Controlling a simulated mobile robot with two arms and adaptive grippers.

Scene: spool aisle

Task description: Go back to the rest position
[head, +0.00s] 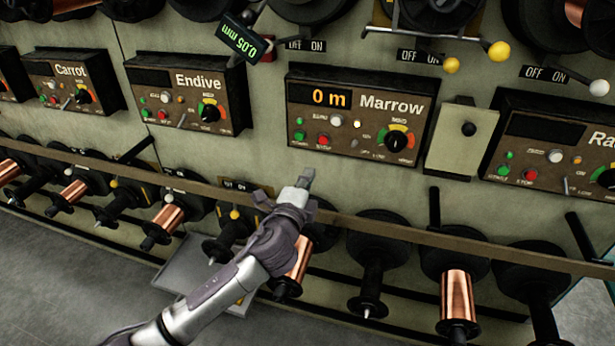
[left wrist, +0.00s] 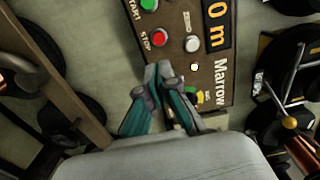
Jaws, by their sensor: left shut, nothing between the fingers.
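My left gripper (head: 306,178) is shut and empty in the head view. It is in front of the wall, just below the Marrow control box (head: 358,118). The box's display reads "0 m". In the left wrist view the shut fingertips (left wrist: 158,72) overlap the Marrow box (left wrist: 205,50) in the picture, near its red stop button (left wrist: 158,38). I cannot tell whether they touch it. My left arm comes up from the lower left. My right gripper is not in view.
A long rail (head: 400,232) runs across below the boxes. Black spindles and copper spools (head: 457,296) stick out under it. The Endive box (head: 190,95) is to the left. A grey tray (head: 190,268) lies low behind my arm.

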